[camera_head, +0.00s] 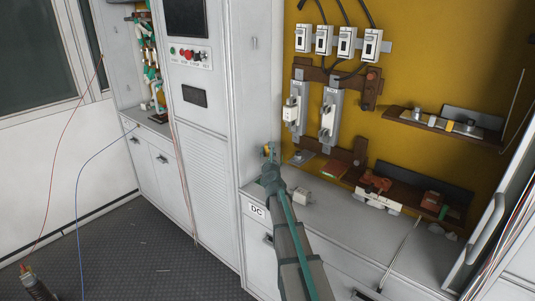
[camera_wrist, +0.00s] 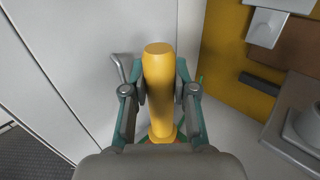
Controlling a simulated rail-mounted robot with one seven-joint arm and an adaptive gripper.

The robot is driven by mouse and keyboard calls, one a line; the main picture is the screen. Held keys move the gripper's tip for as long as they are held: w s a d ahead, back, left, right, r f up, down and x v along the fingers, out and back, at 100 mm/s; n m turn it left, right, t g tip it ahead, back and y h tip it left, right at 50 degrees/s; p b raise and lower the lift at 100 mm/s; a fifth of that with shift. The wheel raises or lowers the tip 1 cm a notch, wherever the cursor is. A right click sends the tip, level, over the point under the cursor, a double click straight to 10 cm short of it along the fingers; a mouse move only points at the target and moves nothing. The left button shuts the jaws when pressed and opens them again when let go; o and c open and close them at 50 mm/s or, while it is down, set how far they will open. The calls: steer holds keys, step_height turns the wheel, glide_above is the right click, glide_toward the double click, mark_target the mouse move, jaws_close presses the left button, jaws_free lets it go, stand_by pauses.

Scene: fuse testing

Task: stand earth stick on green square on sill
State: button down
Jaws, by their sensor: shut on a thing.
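The earth stick (camera_wrist: 158,75) is a yellow rod with a rounded flat end, seen from above in the wrist view. My gripper (camera_wrist: 161,90) is shut on it, one finger pad on each side. In the head view my gripper (camera_head: 270,168) is at the left end of the grey sill (camera_head: 335,222), beside the cabinet's side wall, and a small yellow part of the stick shows at its tip. The lower end of the stick is mostly hidden by my gripper, so I cannot tell whether it touches the sill.
A white fuse (camera_head: 303,197) lies on the sill right of my gripper. A red-and-white part (camera_head: 377,193) is further right. White fuse holders (camera_head: 328,116) hang on the yellow back panel. An open door with a handle (camera_head: 487,228) bounds the right side.

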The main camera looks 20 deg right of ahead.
steer(key=shift+f+b, duration=0.35)
stand_by(0.6)
steer(key=c, duration=0.8)
jaws_free()
steer(key=shift+c, duration=0.2)
steer(key=shift+o, duration=0.4)
steer(key=o, duration=0.4)
steer(key=shift+s+a, duration=0.1)
steer(key=shift+s, duration=0.1)
steer(key=shift+v, duration=2.85)
